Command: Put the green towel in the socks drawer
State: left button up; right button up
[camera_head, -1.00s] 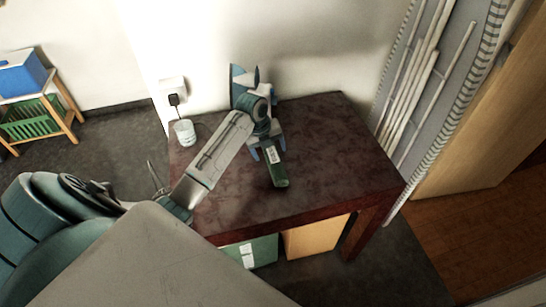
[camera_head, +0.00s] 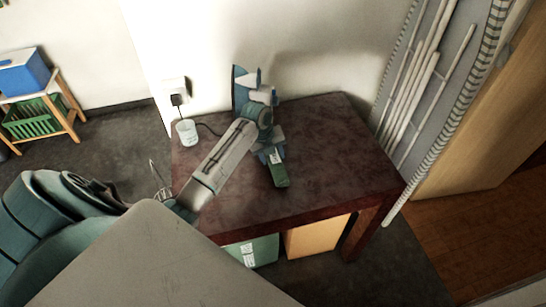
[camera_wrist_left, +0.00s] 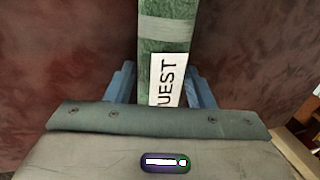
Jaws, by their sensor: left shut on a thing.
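A green towel (camera_head: 280,176), rolled or folded into a narrow strip with a pale band and a white label ending in "UEST", lies on the dark red table. It also shows in the left wrist view (camera_wrist_left: 165,45), running away between the blue fingers. My left gripper (camera_head: 272,158) is shut on the towel's near-wall end, and its palm hides that end. Under the table are a green box (camera_head: 262,249) with a white label and a tan box (camera_head: 318,237). The green box's label is too small to read, so I cannot tell which is the socks drawer. My right gripper is out of view.
The table (camera_head: 335,150) is mostly bare. A small wooden shelf (camera_head: 65,105) stands far left.

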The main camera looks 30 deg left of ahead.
pick_arm(q)
jog(key=shift+r, duration=0.45)
notch_tip(320, 180, up, 2)
jog(key=shift+w+r+b, duration=0.1)
jog(key=shift+r+b, duration=0.05)
jog(key=shift+b, duration=0.45)
jog(key=s+d, duration=0.3)
jog(key=s, duration=0.1)
jog(key=s+d+r+b, duration=0.1)
jog(key=s+d, duration=0.2)
jog(key=s, duration=0.1)
jog(key=s+d+b, duration=0.1)
jog(key=s+d, duration=0.2)
jog(key=s, duration=0.1)
jog(key=shift+d+r, duration=0.3)
jog(key=shift+d, duration=0.05)
jog(key=shift+s+d+r, duration=0.1)
jog(key=shift+s+d, duration=0.1)
jog(key=shift+s, duration=0.1)
